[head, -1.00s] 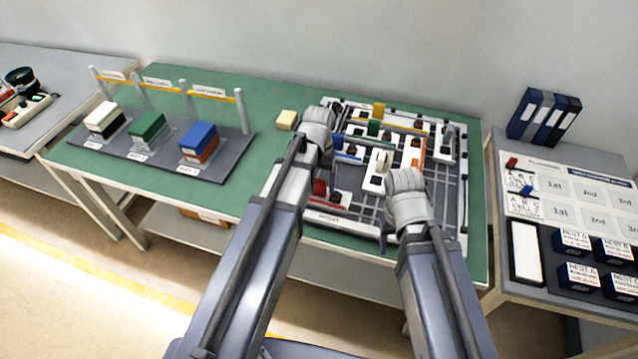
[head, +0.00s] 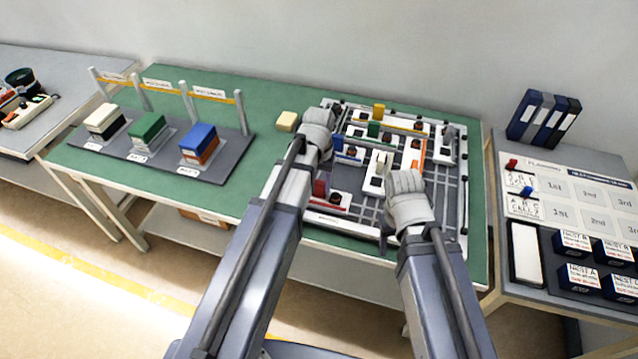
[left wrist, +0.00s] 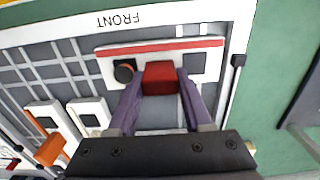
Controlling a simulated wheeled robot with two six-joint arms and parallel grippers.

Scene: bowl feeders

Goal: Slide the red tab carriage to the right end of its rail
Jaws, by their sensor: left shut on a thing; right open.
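The red tab (left wrist: 158,78) sits between the two fingers of my left gripper (left wrist: 160,95) in the left wrist view. The gripper is shut on it. The tab stands on a white carriage plate with a red stripe (left wrist: 160,48), beside a dark round knob (left wrist: 124,73). In the head view the red tab (head: 319,187) shows near the board's front left, with the knob (head: 335,198) to its right. My left gripper (head: 318,150) hides part of this area there. My right gripper (head: 408,205) hovers over the board's front right, holding nothing visible; its fingertips are mostly hidden.
The board (head: 365,232) has grey rails and other white plates with tabs: blue (head: 338,142), green (head: 373,128), yellow (head: 379,110), orange (head: 417,157) and white (head: 383,165). A cream block (head: 287,121) lies left of it.

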